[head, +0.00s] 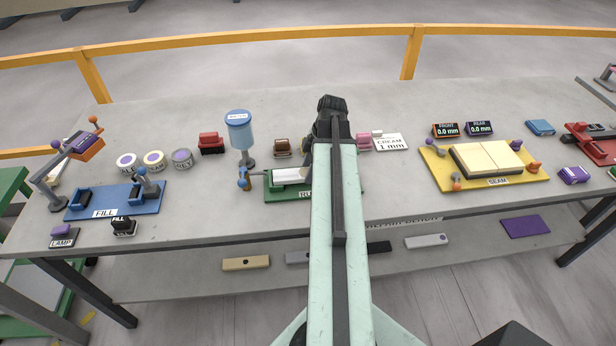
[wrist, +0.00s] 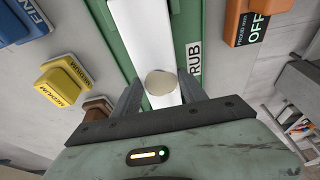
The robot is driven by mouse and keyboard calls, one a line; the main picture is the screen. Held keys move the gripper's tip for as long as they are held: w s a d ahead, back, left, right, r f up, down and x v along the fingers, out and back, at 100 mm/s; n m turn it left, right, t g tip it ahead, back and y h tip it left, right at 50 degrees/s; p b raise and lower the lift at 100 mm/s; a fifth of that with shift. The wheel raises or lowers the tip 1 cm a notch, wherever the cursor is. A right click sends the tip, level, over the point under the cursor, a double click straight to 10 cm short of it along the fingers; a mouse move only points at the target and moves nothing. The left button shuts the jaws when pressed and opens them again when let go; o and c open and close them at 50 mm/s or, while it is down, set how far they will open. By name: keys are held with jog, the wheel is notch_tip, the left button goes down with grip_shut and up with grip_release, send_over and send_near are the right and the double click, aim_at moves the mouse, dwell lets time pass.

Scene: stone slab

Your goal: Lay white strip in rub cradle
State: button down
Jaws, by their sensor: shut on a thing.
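The white strip (wrist: 145,40) lies lengthwise between the fingers of my gripper (wrist: 162,90) in the wrist view. It has a round cream spot (wrist: 161,82) near the fingers. My gripper is shut on it. The green rub cradle (wrist: 190,18), marked RUB, is directly under the strip, with green showing along both sides. In the head view a pale part of the strip (head: 291,174) shows over the cradle (head: 283,192), left of my arm. My arm hides the gripper and the rest of the strip there. I cannot tell whether the strip touches the cradle floor.
A blue bottle on a stand (head: 239,132) rises close left of the cradle. A brown block (head: 282,147) and a pink block (head: 363,144) sit behind it. A yellow MEDIUM block (wrist: 66,80) and an orange block (wrist: 255,22) flank the cradle in the wrist view.

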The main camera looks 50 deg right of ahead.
jog(key=shift+f, duration=0.25)
jog(key=c, duration=0.6)
grip_release()
jog(key=shift+s, duration=0.1)
jog(key=shift+c, duration=0.2)
jog(key=p+v, duration=1.2)
jog(key=shift+r, duration=0.15)
